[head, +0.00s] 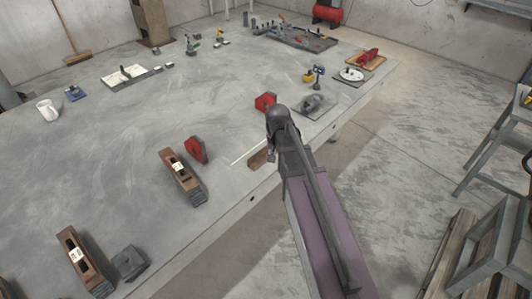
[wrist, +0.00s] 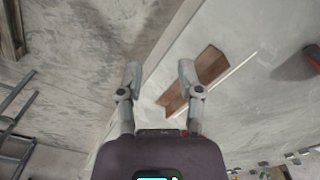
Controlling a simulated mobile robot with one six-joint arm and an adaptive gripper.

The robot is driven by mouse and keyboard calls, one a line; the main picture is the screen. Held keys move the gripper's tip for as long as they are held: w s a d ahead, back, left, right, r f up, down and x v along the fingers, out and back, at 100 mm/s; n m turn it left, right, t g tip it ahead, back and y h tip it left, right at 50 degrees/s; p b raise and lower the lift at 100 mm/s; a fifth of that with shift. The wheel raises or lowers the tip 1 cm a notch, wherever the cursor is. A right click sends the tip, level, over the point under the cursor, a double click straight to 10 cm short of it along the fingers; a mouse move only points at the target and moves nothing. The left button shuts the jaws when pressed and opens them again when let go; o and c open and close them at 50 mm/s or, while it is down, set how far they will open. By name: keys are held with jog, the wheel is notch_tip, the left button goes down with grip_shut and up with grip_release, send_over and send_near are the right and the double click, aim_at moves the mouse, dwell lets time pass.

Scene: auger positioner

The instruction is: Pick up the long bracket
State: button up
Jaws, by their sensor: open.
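A flat brown wooden piece (wrist: 207,64) with a notched end lies near the table edge in the wrist view. A thin, straight white strip (wrist: 232,72) lies along its right side. In the head view the brown piece (head: 257,160) and the strip (head: 246,153) are partly hidden by my arm. I cannot tell for sure which of these is the long bracket. My gripper (wrist: 160,76) is open and empty, pointing down at the table edge. Its right finger overlaps the brown piece in the picture; I see no contact. The head view mostly hides the fingers.
The grey table (head: 110,180) has much free room at left. A red round part (head: 196,150) and a labelled wooden block (head: 181,176) stand left of my arm. Another red part (head: 265,101) and a grey fixture (head: 315,104) are just beyond it. A metal-framed stand (head: 497,235) is at right.

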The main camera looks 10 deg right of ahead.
jog(key=w+m, duration=0.6)
jog(key=w, duration=1.2)
jog(key=shift+w+r+m, duration=0.15)
jog(key=shift+r+m, duration=0.15)
jog(key=shift+m, duration=0.1)
jog(key=shift+f, duration=0.15)
jog(key=b, duration=0.8)
send_over(266, 153)
notch_tip(266, 153, down, 8)
jog(key=shift+w+f, duration=0.15)
jog(key=shift+f, duration=0.05)
jog(key=shift+f, duration=0.1)
jog(key=shift+f+b, duration=2.5)
jog(key=shift+b, duration=0.2)
grip_shut()
